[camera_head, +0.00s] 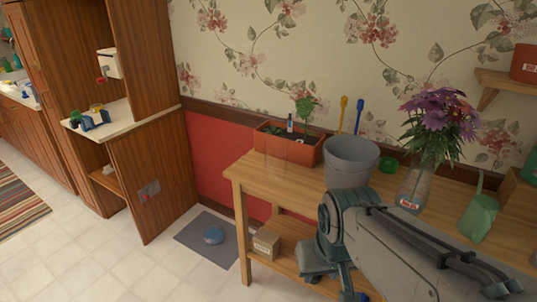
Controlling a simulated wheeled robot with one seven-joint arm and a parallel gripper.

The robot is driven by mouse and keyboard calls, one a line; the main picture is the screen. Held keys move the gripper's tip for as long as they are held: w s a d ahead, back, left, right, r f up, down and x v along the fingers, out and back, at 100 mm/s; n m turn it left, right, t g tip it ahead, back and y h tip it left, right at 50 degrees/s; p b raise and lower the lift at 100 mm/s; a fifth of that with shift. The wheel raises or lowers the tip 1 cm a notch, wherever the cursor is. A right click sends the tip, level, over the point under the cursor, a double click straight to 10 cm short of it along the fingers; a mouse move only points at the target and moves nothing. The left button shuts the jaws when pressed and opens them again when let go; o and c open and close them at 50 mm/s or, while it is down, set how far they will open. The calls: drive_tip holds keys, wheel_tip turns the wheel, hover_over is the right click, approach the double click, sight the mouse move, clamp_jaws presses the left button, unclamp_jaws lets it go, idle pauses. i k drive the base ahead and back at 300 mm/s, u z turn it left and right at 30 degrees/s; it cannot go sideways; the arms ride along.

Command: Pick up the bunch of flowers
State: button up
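The bunch of flowers (440,118) is purple and pink with green leaves. It stands upright in a clear glass vase (414,187) with a small label, on the wooden table (275,178) at the right. My gripper (322,272) hangs low at the table's front edge, to the left of and below the flowers and apart from them. Its fingers cannot be made out clearly. My arm reaches in from the lower right and hides part of the table.
A grey bucket (351,163) stands left of the vase, close to my arm. A green watering can (480,212) stands right of the vase. A wall shelf (508,82) holds a pot. A box (266,242) sits on the lower shelf.

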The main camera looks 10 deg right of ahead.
sight(435, 140)
drive_tip(key=k, duration=0.5)
drive_tip(key=z, duration=1.55)
drive_tip(key=i, duration=1.1)
drive_tip(key=u, duration=1.95)
